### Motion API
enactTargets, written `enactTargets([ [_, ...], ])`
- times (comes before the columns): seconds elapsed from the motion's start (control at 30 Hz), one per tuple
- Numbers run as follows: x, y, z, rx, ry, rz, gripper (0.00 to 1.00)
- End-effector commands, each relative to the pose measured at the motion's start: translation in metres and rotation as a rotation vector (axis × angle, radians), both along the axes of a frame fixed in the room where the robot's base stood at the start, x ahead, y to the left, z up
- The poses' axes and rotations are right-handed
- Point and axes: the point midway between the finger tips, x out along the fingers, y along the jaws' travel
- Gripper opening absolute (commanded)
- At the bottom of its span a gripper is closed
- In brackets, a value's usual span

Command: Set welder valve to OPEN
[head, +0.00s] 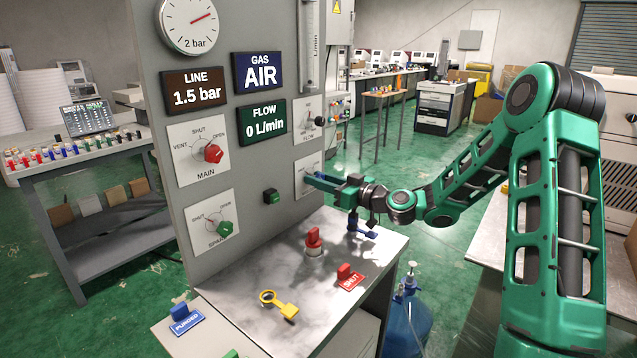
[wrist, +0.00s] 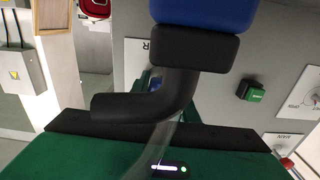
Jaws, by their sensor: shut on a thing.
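The welder valve's white plate (head: 302,188) is on the grey panel, low at its right edge, and its lettering is too small to read in the head view. My gripper (head: 312,177) reaches it from the right and is shut on the blue valve knob (head: 308,174). The fingers mostly hide the knob, so I cannot tell which mark it points to. In the wrist view, part of the plate (wrist: 138,52) shows with a letter R, and a bit of the blue knob (wrist: 155,83) shows behind the dark finger.
The panel also carries the red main knob (head: 213,153), the green spare knob (head: 224,228) and a small green button (head: 271,196). On the shelf below stand a red knob piece (head: 313,238), a yellow tag (head: 280,304), a red shut tag (head: 349,278) and a blue tag (head: 361,228).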

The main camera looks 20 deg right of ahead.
Motion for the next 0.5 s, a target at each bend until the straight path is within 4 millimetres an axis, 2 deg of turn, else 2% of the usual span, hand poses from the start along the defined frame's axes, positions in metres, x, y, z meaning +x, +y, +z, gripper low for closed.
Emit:
enactTargets([
  [0.27, 0.0003, -0.0015, -0.0005, 0.123, 0.091, -0.004, 0.04],
  [0.5, 0.0003, -0.0019, -0.0004, 0.299, 0.218, -0.005, 0.04],
])
